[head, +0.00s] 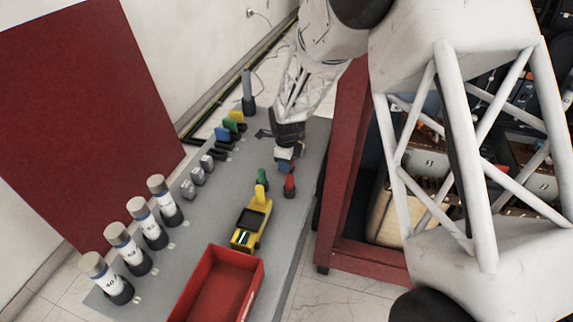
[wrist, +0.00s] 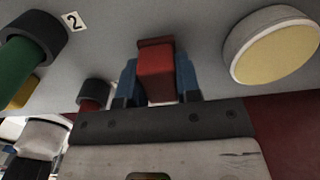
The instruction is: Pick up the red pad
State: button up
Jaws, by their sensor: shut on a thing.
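The red pad (wrist: 157,75) is a red block between the two blue fingers of my gripper (wrist: 159,82) in the wrist view. The fingers touch it on both sides, and the gripper is shut on it. In the head view my gripper (head: 285,167) points down over the right side of the grey table, just behind a red peg in a black base (head: 289,183). The pad cannot be made out there. From these views I cannot tell whether the pad touches the table.
A green peg in a black holder (wrist: 30,58) stands beside a label "2". A round cream-faced thing (wrist: 278,46) is close on the right.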

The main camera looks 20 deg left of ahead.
notch_tip(320, 180, up, 9)
jog(key=shift+r, duration=0.2)
dwell(0.3)
dwell(0.4)
